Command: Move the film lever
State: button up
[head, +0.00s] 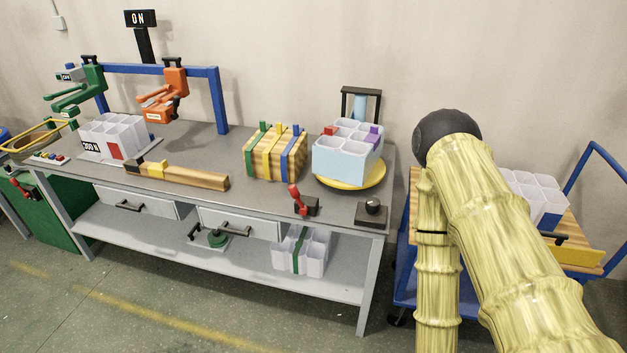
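A lever with a red handle (294,198) stands on a dark base at the front edge of the grey workbench, in front of a yellow turntable (372,180). Its handle tilts up and to the left. Another red-handled lever (20,190) is at the far left, by the green cabinet. No label shows which one is the film lever. Behind the turntable, a black frame holds a light blue roll (360,107). My arm, with a bamboo-like surface and a dark round joint, fills the right side. My gripper is not in view.
A dark knob box (372,213) stands right of the near lever. A white divided box (345,158) sits on the turntable, beside a strapped wooden block (274,155). A blue cart (405,275) is behind my arm. Floor in front of the grey workbench (215,198) is clear.

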aim_at(293, 189)
jog(key=u, duration=1.95)
jog(key=i, duration=1.05)
jog(key=z, duration=2.5)
